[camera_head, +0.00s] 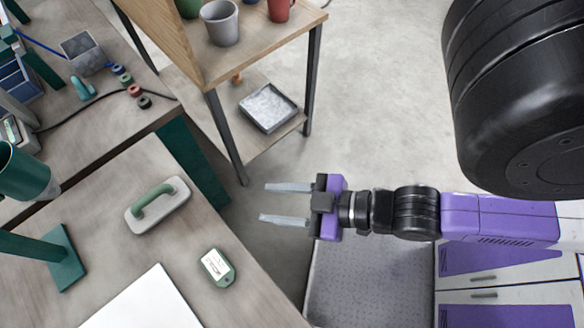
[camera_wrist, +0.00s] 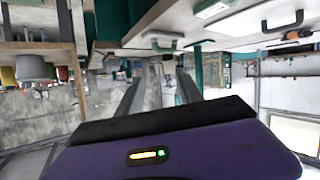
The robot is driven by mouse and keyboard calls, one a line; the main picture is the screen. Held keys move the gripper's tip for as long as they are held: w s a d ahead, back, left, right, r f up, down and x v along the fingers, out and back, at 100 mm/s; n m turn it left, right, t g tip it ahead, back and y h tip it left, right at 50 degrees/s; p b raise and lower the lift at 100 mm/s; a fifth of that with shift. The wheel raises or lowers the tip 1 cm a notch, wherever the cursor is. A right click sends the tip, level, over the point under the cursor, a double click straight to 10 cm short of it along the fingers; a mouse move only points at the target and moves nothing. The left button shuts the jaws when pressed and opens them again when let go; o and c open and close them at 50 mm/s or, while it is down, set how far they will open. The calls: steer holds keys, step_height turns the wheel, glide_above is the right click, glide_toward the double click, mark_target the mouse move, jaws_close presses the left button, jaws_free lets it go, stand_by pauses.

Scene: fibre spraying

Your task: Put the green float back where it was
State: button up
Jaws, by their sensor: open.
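The green float (camera_head: 158,205) has a pale flat plate with a green handle on top. It lies on the wooden bench (camera_head: 105,245) in the head view, left of my gripper and apart from it. My gripper (camera_head: 263,203) is open and empty, with its two pale fingers pointing left past the bench's right edge. In the wrist view the scene looks upside down. My open fingers (camera_wrist: 160,82) show there with nothing between them, and a small green-handled thing that looks like the float (camera_wrist: 163,43) shows beyond them.
A small green-and-white device (camera_head: 217,267) and a white sheet (camera_head: 150,302) lie on the bench. A green stand (camera_head: 66,258) is at its left. A wooden shelf (camera_head: 190,40) with mugs and a grey tray (camera_head: 268,107) stands behind. Open floor (camera_head: 385,110) lies beyond my gripper.

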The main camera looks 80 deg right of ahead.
steer(key=shift+m+t, duration=0.5)
steer(key=shift+m, duration=0.2)
steer(key=s+r, duration=0.1)
steer(key=s+a+r, duration=0.1)
steer(key=s+r, duration=0.1)
steer(key=r, duration=0.1)
steer(key=shift+s+a+r, duration=0.1)
steer(key=shift+a, duration=0.15)
